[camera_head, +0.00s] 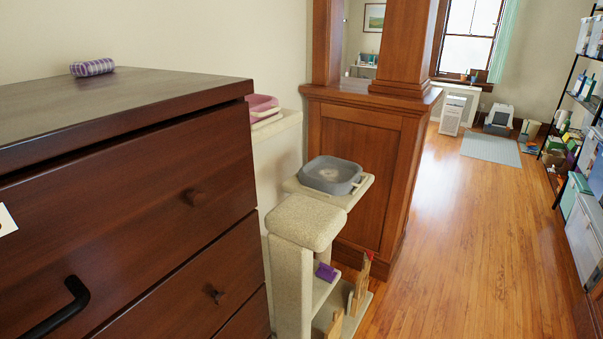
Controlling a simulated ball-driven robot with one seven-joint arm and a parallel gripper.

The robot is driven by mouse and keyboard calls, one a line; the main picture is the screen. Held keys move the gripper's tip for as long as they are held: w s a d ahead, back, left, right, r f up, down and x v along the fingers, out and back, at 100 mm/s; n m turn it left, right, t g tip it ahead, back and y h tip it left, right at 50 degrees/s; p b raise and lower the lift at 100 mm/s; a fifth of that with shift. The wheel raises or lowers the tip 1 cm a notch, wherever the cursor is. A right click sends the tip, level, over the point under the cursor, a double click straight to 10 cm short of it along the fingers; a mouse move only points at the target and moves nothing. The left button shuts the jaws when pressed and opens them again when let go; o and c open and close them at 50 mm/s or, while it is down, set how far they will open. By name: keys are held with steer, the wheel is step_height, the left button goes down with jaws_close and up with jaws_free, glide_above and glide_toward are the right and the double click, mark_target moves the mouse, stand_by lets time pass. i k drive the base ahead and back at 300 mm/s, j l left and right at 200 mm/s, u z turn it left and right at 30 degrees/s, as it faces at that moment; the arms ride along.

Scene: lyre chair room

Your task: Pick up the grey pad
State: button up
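No thing in view is plainly a grey pad. A square grey dish-like thing (331,175) with a raised rim and a paler round middle lies on a beige platform (352,195) of the carpeted stand. A flat pale grey mat (491,148) lies on the floor far off, near the window. I cannot tell whether either is the grey pad. My gripper is not in view.
A dark wooden dresser (130,170) fills the left, with a purple roll (92,67) on top. A pink tray (262,105) sits behind it. A wooden pillar base (360,160) stands behind the stand. Open floor (470,240) lies right of centre; shelving (585,140) lines the right.

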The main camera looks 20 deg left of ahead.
mark_target(326, 175)
steer(key=i+u, duration=0.3)
steer(key=i, duration=0.2)
steer(key=i+u, duration=0.3)
steer(key=i, duration=0.25)
steer(key=i+l+u, duration=0.25)
steer(key=i+l, duration=0.9)
steer(key=i+j, duration=0.05)
steer(key=i, duration=0.05)
